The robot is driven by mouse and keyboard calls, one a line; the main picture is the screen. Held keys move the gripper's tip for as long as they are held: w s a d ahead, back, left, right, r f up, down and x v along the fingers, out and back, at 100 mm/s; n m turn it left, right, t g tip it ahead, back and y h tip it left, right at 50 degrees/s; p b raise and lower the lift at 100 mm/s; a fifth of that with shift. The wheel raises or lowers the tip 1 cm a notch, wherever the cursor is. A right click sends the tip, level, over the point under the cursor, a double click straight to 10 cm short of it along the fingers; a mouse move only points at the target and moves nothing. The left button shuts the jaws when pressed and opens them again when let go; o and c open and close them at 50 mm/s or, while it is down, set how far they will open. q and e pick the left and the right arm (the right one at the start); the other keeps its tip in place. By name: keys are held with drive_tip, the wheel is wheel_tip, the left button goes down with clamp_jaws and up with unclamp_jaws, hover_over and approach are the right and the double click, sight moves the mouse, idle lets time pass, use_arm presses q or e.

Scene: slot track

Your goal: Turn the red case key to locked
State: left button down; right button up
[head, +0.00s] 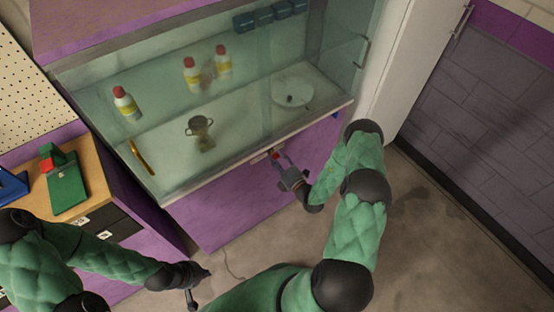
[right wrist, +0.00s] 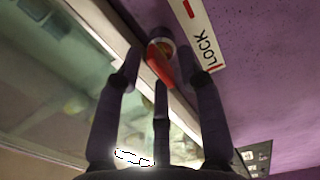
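The red case key (right wrist: 160,70) sits in a round metal lock on the edge below the glass case, beside a white strip marked LOCK (right wrist: 207,48). In the head view the key is a small red spot (head: 276,154). My right gripper (head: 279,161) is at the key. In the right wrist view its dark fingers (right wrist: 159,62) are spread, with the key between their tips; I cannot tell whether they touch it. My left gripper (head: 200,286) is low at the bottom left, away from the case, empty, its fingers apart.
The glass case (head: 165,190) holds several bottles, a trophy cup (head: 199,125) and a white disc (head: 292,94). A wooden-topped bench (head: 95,170) with a green item (head: 67,188) stands at left. Floor (head: 440,250) is clear at right.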

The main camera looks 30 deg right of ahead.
clamp_jaws()
drive_tip(key=shift+n, duration=0.3)
drive_tip(key=n, duration=0.5)
drive_tip(key=n+p, duration=0.1)
drive_tip(key=n, duration=0.5)
drive_tip(key=n+p, duration=0.1)
drive_tip(key=n, duration=0.5)
drive_tip(key=shift+a+f, duration=0.1)
drive_tip(key=shift+f, duration=0.2)
drive_tip(key=shift+n, duration=0.3)
unclamp_jaws()
